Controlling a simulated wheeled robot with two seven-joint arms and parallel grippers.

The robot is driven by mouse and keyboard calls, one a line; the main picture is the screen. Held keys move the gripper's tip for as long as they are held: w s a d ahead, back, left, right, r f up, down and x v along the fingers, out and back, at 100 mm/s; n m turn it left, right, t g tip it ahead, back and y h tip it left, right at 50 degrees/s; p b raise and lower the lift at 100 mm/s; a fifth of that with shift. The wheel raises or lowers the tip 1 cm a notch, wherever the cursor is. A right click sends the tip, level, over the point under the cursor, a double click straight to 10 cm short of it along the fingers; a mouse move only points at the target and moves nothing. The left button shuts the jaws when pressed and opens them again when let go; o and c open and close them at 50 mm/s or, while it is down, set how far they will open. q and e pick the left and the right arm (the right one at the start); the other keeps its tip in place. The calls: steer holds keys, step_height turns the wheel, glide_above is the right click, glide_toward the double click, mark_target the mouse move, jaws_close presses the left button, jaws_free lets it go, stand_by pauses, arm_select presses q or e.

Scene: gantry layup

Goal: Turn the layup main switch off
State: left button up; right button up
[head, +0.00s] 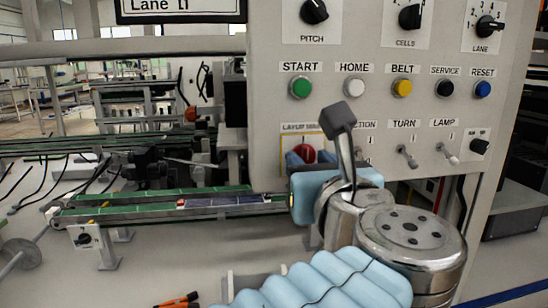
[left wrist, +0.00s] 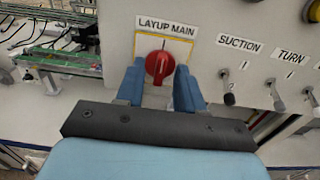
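The layup main switch is a red rotary knob (left wrist: 160,65) on a white plate with a yellow border, under a "LAYUP MAIN" label (left wrist: 167,28). Its grip bar stands nearly upright, tilted slightly, in the left wrist view. In the head view the red knob (head: 305,153) shows partly, low on the panel. My left gripper (left wrist: 159,84) is open, with one blue finger on each side of the knob. I cannot tell whether the fingers touch it. In the head view, the left gripper (head: 308,160) and wrist hide the lower part of the switch. My right gripper is not in view.
The grey panel (head: 268,115) carries START, HOME, BELT, SERVICE and RESET buttons above the switch. Toggle levers, including the suction toggle (left wrist: 229,88) and turn toggle (left wrist: 274,92), sit to its right. A conveyor rail (head: 160,208) with green boards runs left, near the wrist.

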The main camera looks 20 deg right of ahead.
arm_select(q)
steer(key=shift+w, duration=0.1)
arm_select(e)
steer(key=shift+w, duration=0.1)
arm_select(q)
jaws_close()
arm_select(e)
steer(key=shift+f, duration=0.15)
arm_select(q)
steer(key=shift+f+n+b, duration=0.2)
steer(key=shift+n+b, duration=4.1)
steer(key=shift+n, duration=4.7)
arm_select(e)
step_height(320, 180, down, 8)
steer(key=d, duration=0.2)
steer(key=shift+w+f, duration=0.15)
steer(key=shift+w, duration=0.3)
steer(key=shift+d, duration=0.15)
